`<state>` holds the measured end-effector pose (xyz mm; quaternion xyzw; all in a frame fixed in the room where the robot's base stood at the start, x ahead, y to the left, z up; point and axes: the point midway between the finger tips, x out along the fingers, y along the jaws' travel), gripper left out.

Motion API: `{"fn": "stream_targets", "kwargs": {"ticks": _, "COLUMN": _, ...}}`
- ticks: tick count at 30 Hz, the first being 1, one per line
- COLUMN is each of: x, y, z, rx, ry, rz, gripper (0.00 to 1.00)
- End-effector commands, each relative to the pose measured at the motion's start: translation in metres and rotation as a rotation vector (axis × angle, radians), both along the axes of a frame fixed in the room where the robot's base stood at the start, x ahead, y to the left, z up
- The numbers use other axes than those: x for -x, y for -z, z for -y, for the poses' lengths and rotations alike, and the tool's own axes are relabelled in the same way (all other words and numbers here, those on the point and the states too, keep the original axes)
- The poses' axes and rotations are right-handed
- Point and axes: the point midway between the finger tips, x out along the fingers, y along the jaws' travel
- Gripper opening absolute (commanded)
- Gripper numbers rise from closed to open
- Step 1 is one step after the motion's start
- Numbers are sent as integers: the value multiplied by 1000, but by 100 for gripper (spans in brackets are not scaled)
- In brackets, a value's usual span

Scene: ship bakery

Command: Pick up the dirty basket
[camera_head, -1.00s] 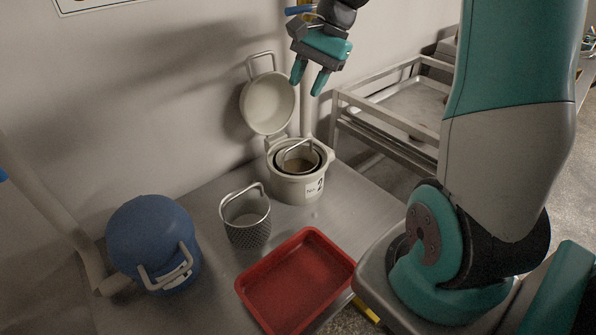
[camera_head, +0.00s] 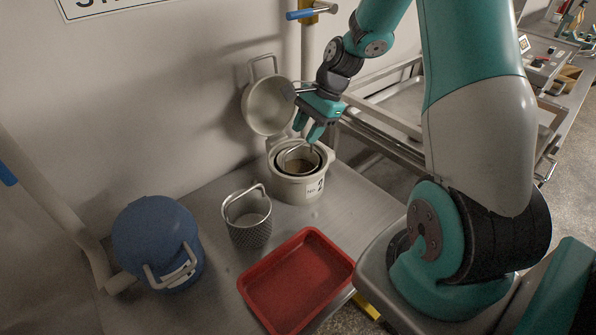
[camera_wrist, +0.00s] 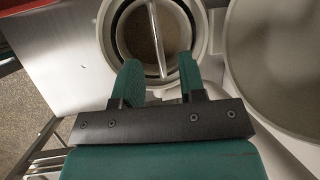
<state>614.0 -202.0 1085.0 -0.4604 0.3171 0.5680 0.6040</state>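A metal basket with a bar handle (camera_wrist: 154,32) sits inside the open cream pot (camera_head: 297,188) marked No. 2. Its inside (camera_wrist: 138,36) looks brownish. My gripper (camera_head: 306,132) is open and empty, pointing down just above the pot. In the wrist view, the handle runs between and beyond the two green fingers (camera_wrist: 159,66); it looks untouched. A second basket (camera_head: 248,232), perforated and grey with a raised handle, stands on the metal table left of the pot.
The pot's lid (camera_head: 267,108) stands hinged open behind it, close to my gripper. A red tray (camera_head: 298,280) lies in front. A closed blue pot (camera_head: 152,236) stands at the left. A metal rack (camera_head: 385,125) is at the right.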

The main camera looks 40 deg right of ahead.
Motion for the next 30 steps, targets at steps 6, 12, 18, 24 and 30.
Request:
{"fn": "stream_targets", "kwargs": {"ticks": 6, "x": -3, "y": 28, "z": -12, "rx": -3, "ry": -2, "rz": -5, "gripper": 38}}
{"fn": "stream_targets", "kwargs": {"ticks": 12, "x": -6, "y": 44, "z": -17, "rx": 0, "ry": -2, "rz": -1, "gripper": 38}}
{"fn": "stream_targets", "kwargs": {"ticks": 18, "x": -6, "y": 44, "z": -17, "rx": 0, "ry": -1, "rz": -1, "gripper": 35}}
{"fn": "stream_targets", "kwargs": {"ticks": 24, "x": -6, "y": 44, "z": -17, "rx": 0, "ry": 0, "rz": -1, "gripper": 0}}
{"fn": "stream_targets", "kwargs": {"ticks": 30, "x": -6, "y": 44, "z": -17, "rx": 0, "ry": -1, "rz": 0, "gripper": 0}}
